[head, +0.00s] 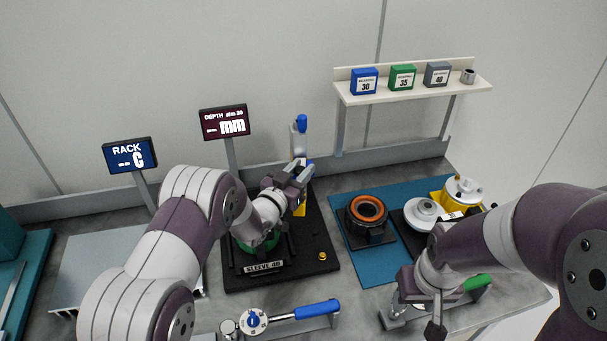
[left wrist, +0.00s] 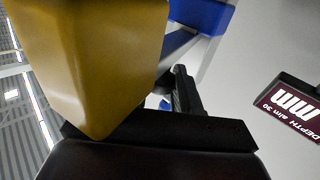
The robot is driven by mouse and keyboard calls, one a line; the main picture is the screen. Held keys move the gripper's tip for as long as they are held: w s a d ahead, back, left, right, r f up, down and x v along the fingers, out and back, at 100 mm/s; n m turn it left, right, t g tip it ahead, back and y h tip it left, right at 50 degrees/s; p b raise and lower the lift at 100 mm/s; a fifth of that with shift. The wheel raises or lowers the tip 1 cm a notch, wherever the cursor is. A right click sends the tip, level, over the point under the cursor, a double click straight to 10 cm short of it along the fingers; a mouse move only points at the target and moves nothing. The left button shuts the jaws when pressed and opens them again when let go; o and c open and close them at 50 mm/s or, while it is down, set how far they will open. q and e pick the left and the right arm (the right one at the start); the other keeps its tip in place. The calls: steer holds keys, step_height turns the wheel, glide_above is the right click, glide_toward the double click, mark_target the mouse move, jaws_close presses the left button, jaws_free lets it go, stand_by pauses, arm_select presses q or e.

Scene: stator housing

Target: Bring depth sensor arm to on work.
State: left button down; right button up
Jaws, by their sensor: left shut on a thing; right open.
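The depth sensor arm (head: 299,145) stands behind the black fixture as a grey upright with a blue cap. Its blue part is beside my left gripper (head: 297,172), and a yellow part (head: 300,208) hangs just below. My left gripper is shut on the depth sensor arm. In the left wrist view a large yellow block (left wrist: 95,60) and a blue piece (left wrist: 200,14) sit close to the dark fingers. The work, with a green base (head: 262,244), sits in the fixture labelled SLEEVE 40, partly hidden by my left arm. My right gripper (head: 420,304) is open at the bench front.
A depth display (head: 224,122) and a rack display (head: 130,154) stand at the back left. A blue mat (head: 377,272) holds an orange-ringed part (head: 367,210) and white and yellow parts. A blue-handled tool (head: 318,310) lies in front. A shelf (head: 415,90) carries several boxes.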

mark_target(301, 169)
arm_select(q)
steer(key=c, duration=0.9)
jaws_free()
steer(key=shift+d, duration=0.1)
steer(key=shift+r, duration=0.1)
step_height(301, 169, up, 3)
steer(key=shift+w+r+b, duration=0.1)
steer(key=shift+w+b, duration=0.05)
steer(key=shift+b, duration=0.45)
steer(key=s+d+r+b, duration=0.1)
steer(key=s+d+r, duration=0.1)
steer(key=d, duration=0.1)
steer(key=s+d+r+b, duration=0.1)
steer(key=d+r, duration=0.2)
steer(key=d, duration=0.1)
steer(key=s+d+r+b, duration=0.1)
steer(key=s+d+r, duration=0.1)
steer(key=d, duration=0.1)
steer(key=shift+s+d+r, duration=0.2)
steer(key=shift+s+r, duration=0.1)
steer(key=shift+r, duration=0.05)
